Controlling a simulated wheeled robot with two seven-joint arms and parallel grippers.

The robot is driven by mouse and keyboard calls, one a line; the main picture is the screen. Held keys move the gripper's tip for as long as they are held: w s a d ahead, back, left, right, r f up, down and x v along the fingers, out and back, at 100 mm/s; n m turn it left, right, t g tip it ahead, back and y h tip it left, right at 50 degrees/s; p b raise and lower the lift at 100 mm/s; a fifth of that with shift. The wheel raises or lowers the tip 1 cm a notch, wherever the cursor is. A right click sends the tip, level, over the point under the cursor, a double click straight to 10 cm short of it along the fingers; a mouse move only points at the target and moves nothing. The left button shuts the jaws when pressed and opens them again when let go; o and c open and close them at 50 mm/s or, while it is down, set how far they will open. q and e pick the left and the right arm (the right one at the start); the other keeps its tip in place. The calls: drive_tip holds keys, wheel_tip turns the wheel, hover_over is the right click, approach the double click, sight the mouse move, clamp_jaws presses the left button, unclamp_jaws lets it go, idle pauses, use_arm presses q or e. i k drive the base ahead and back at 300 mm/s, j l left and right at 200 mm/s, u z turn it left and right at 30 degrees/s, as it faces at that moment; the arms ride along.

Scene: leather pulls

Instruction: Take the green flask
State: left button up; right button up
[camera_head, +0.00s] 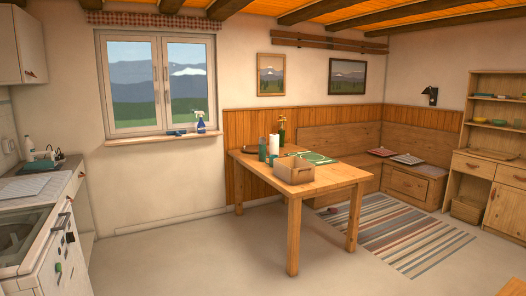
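A wooden table (335,175) stands mid-room against the panelled wall. On its left part stands an upright dark green cylinder (262,150), which looks like a flask. A slim olive-green bottle (282,133) stands farther back, beside a white roll (274,145). A small green item (272,160) is partly hidden behind the wooden box (295,172). At this size I cannot tell for certain which green thing is the flask. Neither of my grippers is in view.
A green placemat (314,157) lies on the table. A kitchen counter with a stove (22,232) is at the left. A corner bench (405,182), striped rug (405,238) and dresser (490,165) are at the right. The floor (190,255) before the table is clear.

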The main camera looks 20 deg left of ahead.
sight(262, 140)
drive_tip(key=i+j+u, duration=0.15)
drive_tip(key=i+u, duration=0.75)
drive_tip(key=i+j+u, duration=0.1)
drive_tip(key=i+u, duration=0.15)
drive_tip(key=i, duration=0.85)
drive_tip(key=i+l+u, duration=0.2)
drive_tip(key=i, duration=0.85)
drive_tip(key=i+z, duration=0.25)
drive_tip(key=i, duration=0.15)
drive_tip(key=i+j+z, duration=0.2)
drive_tip(key=i, duration=0.25)
drive_tip(key=i+j+z, duration=0.25)
drive_tip(key=i, duration=0.15)
